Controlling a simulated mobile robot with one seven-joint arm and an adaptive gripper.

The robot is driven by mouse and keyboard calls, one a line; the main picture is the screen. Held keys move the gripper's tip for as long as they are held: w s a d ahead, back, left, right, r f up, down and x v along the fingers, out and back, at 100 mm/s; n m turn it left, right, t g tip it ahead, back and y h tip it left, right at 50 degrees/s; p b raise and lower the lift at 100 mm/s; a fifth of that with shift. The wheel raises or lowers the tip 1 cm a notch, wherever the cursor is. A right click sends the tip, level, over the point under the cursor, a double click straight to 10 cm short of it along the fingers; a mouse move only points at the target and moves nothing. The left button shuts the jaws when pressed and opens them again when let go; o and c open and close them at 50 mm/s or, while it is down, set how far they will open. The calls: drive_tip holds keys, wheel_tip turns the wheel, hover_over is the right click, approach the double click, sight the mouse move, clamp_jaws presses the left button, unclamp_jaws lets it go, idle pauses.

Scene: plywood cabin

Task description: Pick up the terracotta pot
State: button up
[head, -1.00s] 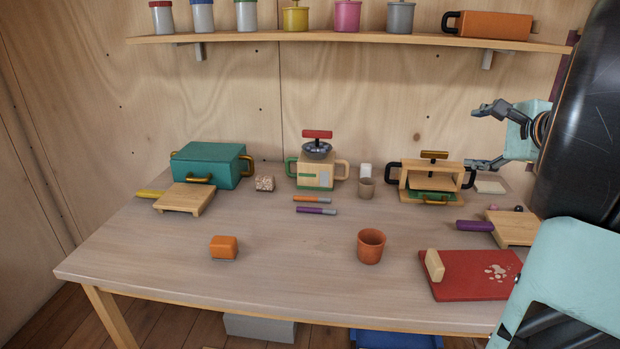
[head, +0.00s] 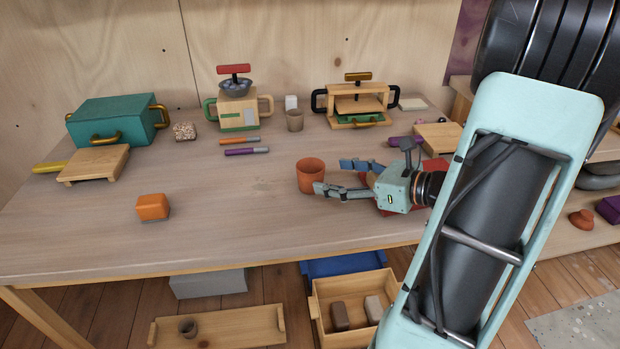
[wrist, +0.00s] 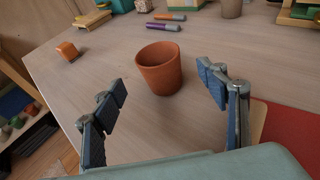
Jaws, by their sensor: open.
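The terracotta pot (head: 311,176) stands upright and open-topped on the wooden table, right of the table's middle. It also shows in the wrist view (wrist: 160,72), ahead of and between my fingers. My gripper (head: 338,178) is open, low over the table just right of the pot, with its fingers pointing left toward it. In the wrist view my gripper (wrist: 163,95) has its two fingers wide apart, with nothing held. In the head view a fingertip overlaps the pot's lower right side; I cannot tell whether it touches.
An orange block (head: 153,207) lies left on the table (head: 240,220). A red board (wrist: 290,135) is right of my gripper, partly hidden by it. The table between block and pot is clear.

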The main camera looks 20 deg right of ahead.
sight(311, 171)
drive_tip(key=b+x, duration=0.2)
drive_tip(key=x, duration=0.5)
drive_tip(key=shift+w+a+r, duration=0.1)
drive_tip(key=shift+w+a, duration=0.05)
drive_tip(key=shift+w, duration=0.05)
drive_tip(key=shift+c, duration=0.5)
drive_tip(key=c, duration=1.3)
